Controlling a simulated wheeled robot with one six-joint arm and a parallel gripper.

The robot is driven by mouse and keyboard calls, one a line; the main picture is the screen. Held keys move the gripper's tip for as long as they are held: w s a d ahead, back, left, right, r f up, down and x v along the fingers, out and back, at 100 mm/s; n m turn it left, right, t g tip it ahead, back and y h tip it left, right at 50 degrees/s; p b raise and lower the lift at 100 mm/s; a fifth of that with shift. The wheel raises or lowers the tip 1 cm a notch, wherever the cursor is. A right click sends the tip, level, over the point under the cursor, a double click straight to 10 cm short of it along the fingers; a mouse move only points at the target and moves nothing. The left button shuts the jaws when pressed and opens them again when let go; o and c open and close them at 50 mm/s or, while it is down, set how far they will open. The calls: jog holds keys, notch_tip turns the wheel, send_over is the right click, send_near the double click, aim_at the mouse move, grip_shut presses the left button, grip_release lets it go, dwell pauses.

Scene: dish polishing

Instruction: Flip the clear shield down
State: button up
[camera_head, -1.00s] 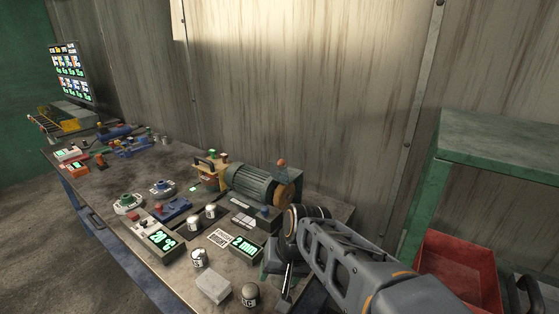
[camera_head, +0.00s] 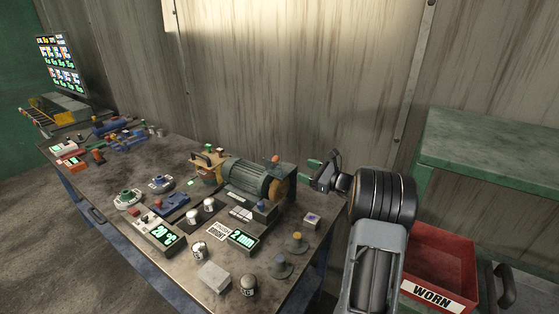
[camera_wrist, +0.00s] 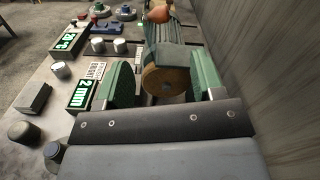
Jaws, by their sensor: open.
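The polishing machine (camera_head: 250,180) stands on the bench, with a green ribbed motor and a tan wheel (camera_head: 281,192) at its right end. An orange-red ball knob (camera_head: 275,158) sits above the wheel; it also shows in the wrist view (camera_wrist: 145,70). I see no contact.
Metal cups (camera_head: 197,217), a display reading 2 mm (camera_head: 243,239), a grey block (camera_head: 214,277) and small knobbed stands (camera_head: 297,243) occupy the bench front. The wall (camera_head: 300,80) is close behind the machine. A red bin marked WORN (camera_head: 440,270) and green shelf (camera_head: 490,140) stand right.

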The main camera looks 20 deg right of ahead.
aim_at(278, 161)
jog(key=p+x, duration=0.3)
jog(key=x, duration=0.8)
jog(key=shift+w+a, duration=0.2)
jog(key=shift+a, duration=0.05)
jog(key=shift+c, duration=0.3)
jog(key=shift+r, duration=0.1)
grip_shut()
